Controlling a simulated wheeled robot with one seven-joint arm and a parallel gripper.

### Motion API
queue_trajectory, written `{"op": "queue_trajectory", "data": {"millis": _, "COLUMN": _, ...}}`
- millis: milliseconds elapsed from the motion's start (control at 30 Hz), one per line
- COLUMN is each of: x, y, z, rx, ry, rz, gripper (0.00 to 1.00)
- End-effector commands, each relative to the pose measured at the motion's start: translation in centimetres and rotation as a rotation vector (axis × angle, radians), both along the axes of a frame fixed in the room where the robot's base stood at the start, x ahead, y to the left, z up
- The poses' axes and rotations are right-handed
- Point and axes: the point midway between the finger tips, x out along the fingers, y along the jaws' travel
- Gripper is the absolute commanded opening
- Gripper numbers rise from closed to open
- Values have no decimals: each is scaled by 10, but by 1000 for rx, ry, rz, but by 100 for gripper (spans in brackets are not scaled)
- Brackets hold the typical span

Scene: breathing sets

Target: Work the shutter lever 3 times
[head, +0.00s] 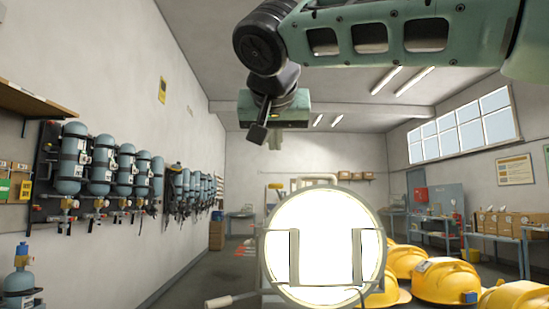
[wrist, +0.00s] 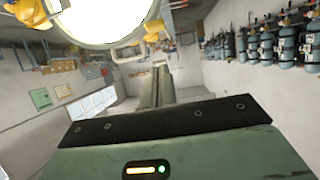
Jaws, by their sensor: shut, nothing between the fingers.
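A large round lamp (head: 325,225) glows white in the lower middle of the head view, with grey upright parts across its face. A pale handle (head: 218,301), which looks like the shutter lever, sticks out at the lamp's lower left. Its far end is cut off or hidden. My gripper (head: 275,141) hangs above and a little left of the lamp, clear of both lamp and handle. Its fingers are shut and empty. In the wrist view the fingers (wrist: 157,86) point away from the camera, and the glowing lamp (wrist: 105,15) fills the top edge.
Several yellow helmets (head: 445,280) lie to the right of the lamp. Blue-grey cylinders (head: 100,165) hang in racks along the left wall. Another cylinder (head: 20,285) stands at the lower left. Blue tables (head: 490,235) with boxes line the right side. The air around my gripper is clear.

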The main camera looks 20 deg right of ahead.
Motion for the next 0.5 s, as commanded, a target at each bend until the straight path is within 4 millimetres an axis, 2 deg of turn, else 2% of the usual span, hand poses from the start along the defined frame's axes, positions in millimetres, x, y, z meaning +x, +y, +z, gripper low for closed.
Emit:
{"op": "queue_trajectory", "data": {"millis": 200, "x": -18, "y": 7, "z": 12, "rx": -1, "ry": 0, "rz": 0, "gripper": 0}}
{"op": "queue_trajectory", "data": {"millis": 500, "x": -20, "y": 8, "z": 14, "rx": -1, "ry": 0, "rz": 0, "gripper": 0}}
